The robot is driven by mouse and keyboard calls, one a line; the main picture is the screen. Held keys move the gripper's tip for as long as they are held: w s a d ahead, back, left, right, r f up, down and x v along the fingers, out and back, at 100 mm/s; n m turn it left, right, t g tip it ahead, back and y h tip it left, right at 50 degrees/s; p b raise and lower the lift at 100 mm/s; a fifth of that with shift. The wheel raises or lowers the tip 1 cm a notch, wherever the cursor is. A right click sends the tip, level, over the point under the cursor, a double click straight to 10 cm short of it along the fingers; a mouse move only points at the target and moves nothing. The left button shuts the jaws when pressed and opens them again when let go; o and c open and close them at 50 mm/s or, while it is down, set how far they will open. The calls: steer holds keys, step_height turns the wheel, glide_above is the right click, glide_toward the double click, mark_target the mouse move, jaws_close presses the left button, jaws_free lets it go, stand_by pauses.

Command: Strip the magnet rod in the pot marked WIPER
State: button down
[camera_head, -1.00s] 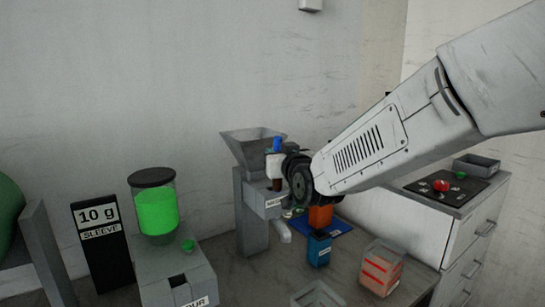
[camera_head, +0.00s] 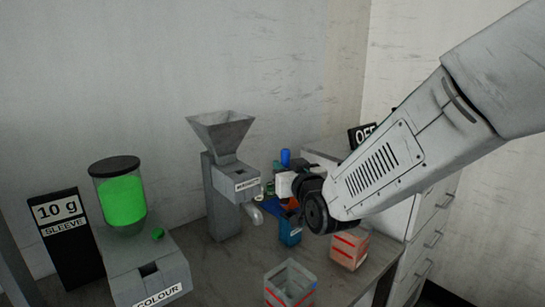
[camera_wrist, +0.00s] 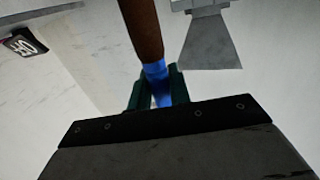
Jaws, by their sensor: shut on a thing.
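My gripper (camera_wrist: 155,90) is shut on the blue part of the magnet rod (camera_wrist: 142,28), whose brown length runs up out of the wrist view. In the head view a blue end of the rod (camera_head: 286,157) stands above my gripper, which hides most of the rest. My gripper is in the air just right of the grey hopper machine. Below it on the bench stands a small blue pot (camera_head: 290,234) with a white label too small to read. I cannot tell which container is marked WIPER.
The grey hopper machine (camera_head: 222,205) with a spout stands left of my gripper. Clear red-striped bins (camera_head: 349,250) (camera_head: 290,285) stand at the bench front. A COLOUR unit (camera_head: 145,265) with a green jar and a 10 g SLEEVE sign (camera_head: 62,240) are at left. An OFF sign (camera_head: 362,134) shows behind my arm.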

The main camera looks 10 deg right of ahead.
steer(key=w+d+f+y, duration=0.1)
steer(key=w+d+f, duration=0.1)
steer(key=w, duration=0.5)
steer(key=w+d+f+n, duration=0.1)
steer(key=w+d+f, duration=0.1)
steer(key=w+f, duration=0.2)
steer(key=w, duration=0.3)
steer(key=shift+d+g+y, duration=0.15)
steer(key=shift+g+y, duration=0.15)
steer(key=shift+y, duration=0.1)
steer(key=shift+f, duration=0.1)
steer(key=shift+f, duration=0.15)
step_height(320, 180, down, 13)
steer(key=shift+f, duration=0.2)
stand_by(1.2)
stand_by(0.5)
step_height(320, 180, up, 11)
stand_by(1.2)
